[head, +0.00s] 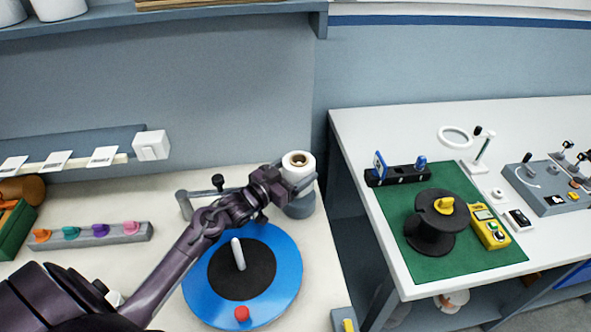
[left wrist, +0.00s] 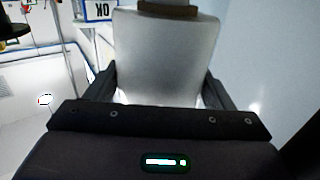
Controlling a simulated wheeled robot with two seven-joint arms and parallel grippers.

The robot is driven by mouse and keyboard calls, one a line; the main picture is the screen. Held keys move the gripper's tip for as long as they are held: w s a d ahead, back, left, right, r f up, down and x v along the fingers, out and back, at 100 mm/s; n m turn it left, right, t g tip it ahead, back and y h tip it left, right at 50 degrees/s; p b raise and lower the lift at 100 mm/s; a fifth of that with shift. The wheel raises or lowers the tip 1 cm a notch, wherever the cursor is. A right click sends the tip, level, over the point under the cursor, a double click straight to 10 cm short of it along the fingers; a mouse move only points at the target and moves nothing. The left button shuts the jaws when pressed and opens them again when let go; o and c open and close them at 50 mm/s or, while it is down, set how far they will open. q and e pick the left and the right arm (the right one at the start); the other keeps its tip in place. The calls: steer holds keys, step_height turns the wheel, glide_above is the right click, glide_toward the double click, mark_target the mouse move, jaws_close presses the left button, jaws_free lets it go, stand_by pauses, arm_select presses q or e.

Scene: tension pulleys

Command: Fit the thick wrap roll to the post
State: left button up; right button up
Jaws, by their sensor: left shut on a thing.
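The thick white wrap roll (head: 301,160), with a brown core, is upright at the back right of the left bench. It fills the middle of the left wrist view (left wrist: 167,55). My left gripper (head: 297,181) is shut on the roll, one finger on each side. A grey round block (head: 300,206) is under the roll; I cannot tell whether they touch. The pale post (head: 238,254) stands bare on the black centre (head: 255,281) of the blue turntable (head: 284,290), nearer and to the left of the roll. My right gripper is not in view.
A red knob (head: 242,314) sits on the turntable's front. A grey strip with coloured knobs (head: 93,236) lies to the left. Across a gap, the right bench has a green mat (head: 462,263) with a black spool (head: 431,236) and yellow meter (head: 490,229).

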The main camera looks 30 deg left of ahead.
arm_select(q)
steer(key=o, duration=1.3)
steer(key=shift+r, duration=0.1)
step_height(320, 180, up, 20)
steer(key=b, duration=0.2)
